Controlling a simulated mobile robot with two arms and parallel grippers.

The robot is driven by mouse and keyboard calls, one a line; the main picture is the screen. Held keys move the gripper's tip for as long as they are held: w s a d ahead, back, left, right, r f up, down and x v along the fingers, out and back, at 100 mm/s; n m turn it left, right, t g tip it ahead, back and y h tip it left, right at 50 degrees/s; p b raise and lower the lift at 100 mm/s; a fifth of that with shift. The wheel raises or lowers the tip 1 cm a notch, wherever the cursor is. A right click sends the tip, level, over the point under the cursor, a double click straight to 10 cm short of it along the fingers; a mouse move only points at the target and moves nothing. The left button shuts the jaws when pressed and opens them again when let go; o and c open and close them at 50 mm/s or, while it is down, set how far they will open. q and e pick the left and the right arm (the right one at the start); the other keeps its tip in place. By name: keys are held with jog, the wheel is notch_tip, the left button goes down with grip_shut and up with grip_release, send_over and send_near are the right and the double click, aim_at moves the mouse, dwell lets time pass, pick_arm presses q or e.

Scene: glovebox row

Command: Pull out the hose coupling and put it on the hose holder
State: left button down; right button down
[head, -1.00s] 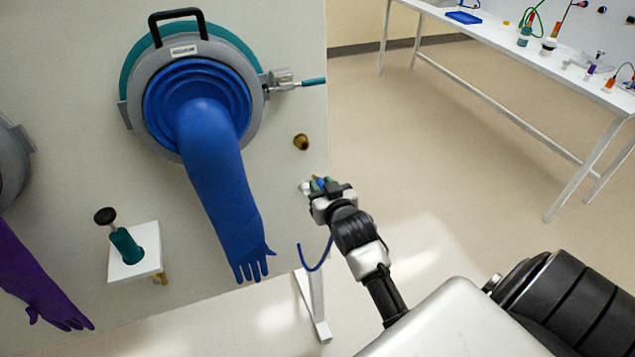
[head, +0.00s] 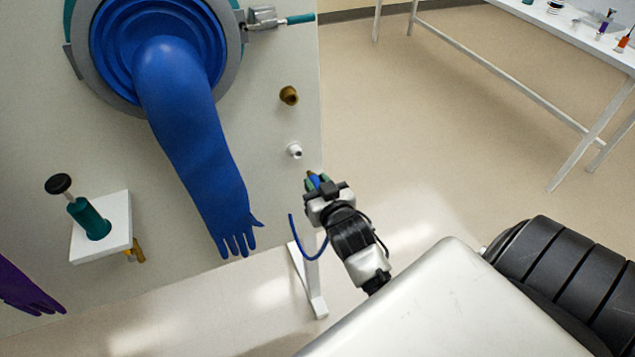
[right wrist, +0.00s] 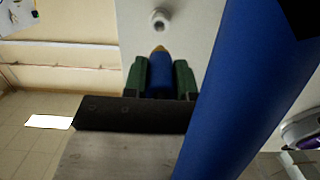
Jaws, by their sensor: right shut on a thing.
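The hose coupling (head: 314,181) is blue with a brass-coloured tip. My right gripper (head: 319,185) is shut on it, between green sides in the right wrist view, where the coupling (right wrist: 160,72) points at a white port. This white port (head: 294,151) is on the glovebox panel; it also shows in the right wrist view (right wrist: 160,18). A gap separates tip and port. A thin blue hose (head: 305,252) hangs in a loop below the gripper. A brass-coloured round fitting (head: 289,95) sits above the port; I cannot tell whether it is the hose holder. My left gripper is out of view.
A blue glove (head: 190,130) hangs from its port left of my right gripper. A white shelf (head: 118,210) with a teal, black-knobbed device (head: 88,218) stands out at the left. A purple glove (head: 25,285) is beyond it. Open floor (head: 430,130) lies right of the panel.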

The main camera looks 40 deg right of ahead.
aim_at(313, 177)
jog(key=shift+w, duration=0.25)
jog(key=shift+b+x, duration=0.5)
jog(key=shift+x, duration=2.15)
jog(key=shift+d, duration=0.1)
jog(key=shift+r+p, duration=0.1)
jog(key=shift+p, duration=0.75)
jog(key=shift+r+b+x, duration=0.1)
jog(key=shift+b+x, duration=0.05)
jog(key=shift+x, duration=0.65)
jog(key=shift+r+b+x, duration=0.15)
jog(key=shift+x, duration=0.6)
jog(key=c, duration=0.8)
grip_release()
jog(key=shift+w+f, duration=0.1)
jog(key=shift+f, duration=0.1)
